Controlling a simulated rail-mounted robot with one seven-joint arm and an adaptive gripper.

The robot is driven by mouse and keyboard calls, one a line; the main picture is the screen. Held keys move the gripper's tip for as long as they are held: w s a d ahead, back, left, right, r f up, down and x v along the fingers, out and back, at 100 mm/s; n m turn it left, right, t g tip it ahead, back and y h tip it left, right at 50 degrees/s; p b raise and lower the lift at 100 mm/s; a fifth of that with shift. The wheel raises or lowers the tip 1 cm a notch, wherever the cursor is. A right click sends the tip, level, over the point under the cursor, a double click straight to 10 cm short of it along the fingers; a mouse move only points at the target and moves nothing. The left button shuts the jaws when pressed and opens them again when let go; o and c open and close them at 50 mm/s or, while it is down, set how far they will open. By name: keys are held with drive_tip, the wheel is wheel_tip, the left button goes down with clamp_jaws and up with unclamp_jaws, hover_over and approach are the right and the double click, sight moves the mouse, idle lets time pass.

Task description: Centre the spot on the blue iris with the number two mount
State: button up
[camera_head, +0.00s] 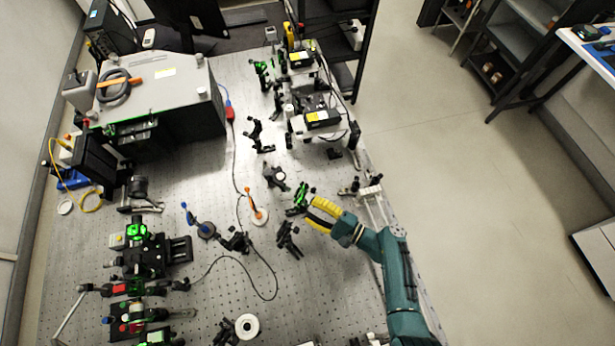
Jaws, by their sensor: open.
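My gripper (314,212), with yellow fingers, is open at the right side of the bench. Its fingertips are close beside a black mount with a green-lit face (300,199); I cannot tell whether they touch it. No number is readable on any mount, so I cannot tell which is number two.
Black mounts stand nearby (275,177) and (288,240). A loose black cable (262,262) curves over the breadboard. A large grey box (175,100) fills the back left.

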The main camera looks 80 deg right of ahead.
drive_tip(key=shift+x, duration=1)
clamp_jaws()
